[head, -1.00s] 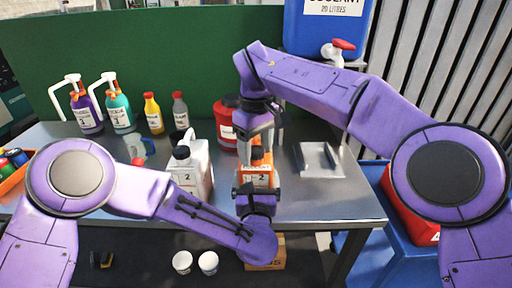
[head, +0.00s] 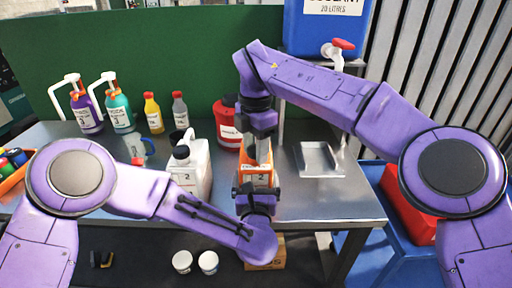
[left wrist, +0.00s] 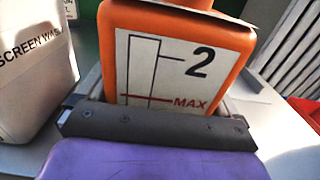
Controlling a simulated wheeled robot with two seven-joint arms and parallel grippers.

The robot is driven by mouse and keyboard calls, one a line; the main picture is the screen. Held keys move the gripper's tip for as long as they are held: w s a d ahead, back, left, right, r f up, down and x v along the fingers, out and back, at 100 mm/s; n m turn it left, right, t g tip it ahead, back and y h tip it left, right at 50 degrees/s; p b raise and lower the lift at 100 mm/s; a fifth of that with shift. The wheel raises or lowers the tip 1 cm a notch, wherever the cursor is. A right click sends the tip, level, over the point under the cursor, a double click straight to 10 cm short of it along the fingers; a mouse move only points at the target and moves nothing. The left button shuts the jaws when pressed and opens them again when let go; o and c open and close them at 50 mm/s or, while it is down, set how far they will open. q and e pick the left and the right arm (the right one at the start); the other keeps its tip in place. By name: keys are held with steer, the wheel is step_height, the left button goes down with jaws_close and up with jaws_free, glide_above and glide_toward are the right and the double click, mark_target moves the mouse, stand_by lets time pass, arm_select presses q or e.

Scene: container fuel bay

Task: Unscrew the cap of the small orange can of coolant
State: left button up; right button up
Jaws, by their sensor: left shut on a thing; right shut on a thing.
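The small orange can (head: 257,177) stands upright on the metal bench in the head view. In the left wrist view the orange can (left wrist: 180,60) fills the middle, with a white label, a "2" and a MAX line. My left gripper (head: 256,189) is shut on the can's body from the front, low down. My right gripper (head: 261,150) points down from above and is shut at the can's top, on the cap. The cap is hidden behind the right gripper's fingers and is cut off at the top of the left wrist view.
A white screen wash can (head: 194,172) stands close left of the orange can. A red can (head: 228,128) is behind it. A shallow metal tray (head: 319,160) lies to the right. Several bottles stand at the back left. The bench's front right is clear.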

steer(key=n, duration=1.2)
steer(key=shift+n, duration=0.3)
steer(key=n, duration=1.4)
steer(key=shift+r, duration=0.1)
steer(key=shift+r, duration=0.1)
steer(key=shift+r, duration=1)
